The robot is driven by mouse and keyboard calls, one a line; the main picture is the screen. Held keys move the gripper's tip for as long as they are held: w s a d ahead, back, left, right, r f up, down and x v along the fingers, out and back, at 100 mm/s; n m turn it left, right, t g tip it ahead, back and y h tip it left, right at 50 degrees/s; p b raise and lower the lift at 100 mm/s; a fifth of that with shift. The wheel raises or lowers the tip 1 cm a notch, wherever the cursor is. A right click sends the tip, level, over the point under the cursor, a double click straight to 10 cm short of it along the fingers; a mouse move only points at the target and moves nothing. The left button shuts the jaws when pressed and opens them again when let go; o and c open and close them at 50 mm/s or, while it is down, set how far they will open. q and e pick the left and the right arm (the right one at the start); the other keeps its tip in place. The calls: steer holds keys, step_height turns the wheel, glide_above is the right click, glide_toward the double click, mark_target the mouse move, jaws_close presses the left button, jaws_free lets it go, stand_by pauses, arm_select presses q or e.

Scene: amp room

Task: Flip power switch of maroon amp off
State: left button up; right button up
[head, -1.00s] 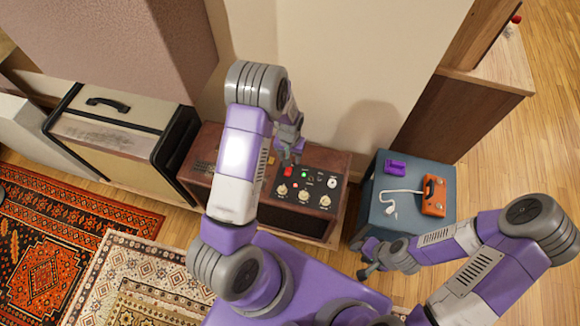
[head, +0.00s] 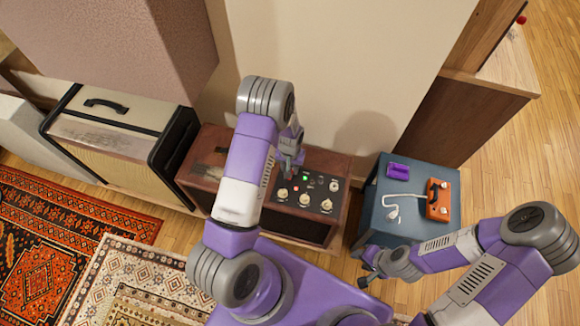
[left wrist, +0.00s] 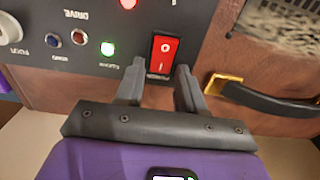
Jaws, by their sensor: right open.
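The maroon amp (head: 338,168) stands on the floor against the wall, with a dark control panel of cream knobs and small lights. Its red power rocker switch (left wrist: 165,57) shows in the left wrist view beside a lit green light (left wrist: 107,48). In the head view my left gripper covers the switch. My left gripper (head: 290,160) is over the panel; in the left wrist view its fingers (left wrist: 161,75) are apart, with the switch between and just beyond their tips. I cannot tell if they touch it. My right gripper (head: 367,270) is open and empty, low beside the blue table.
A blue side table (head: 385,220) right of the amp holds an orange pedal (head: 439,201), a purple box (head: 398,171) and a white cable. A cream amp (head: 105,125) stands left. A dark handle (left wrist: 270,102) with gold ends is beside the switch.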

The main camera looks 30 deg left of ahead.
arm_select(q)
jaws_close()
steer(key=shift+s+t, duration=0.25)
steer(key=shift+t, duration=0.25)
steer(key=shift+s+d+r+t+y+b, duration=0.1)
steer(key=shift+s+t+y+b, duration=0.15)
steer(key=shift+t, duration=0.75)
steer(key=shift+w, duration=0.1)
steer(key=shift+o, duration=1.6)
jaws_free()
steer(key=shift+r, duration=0.15)
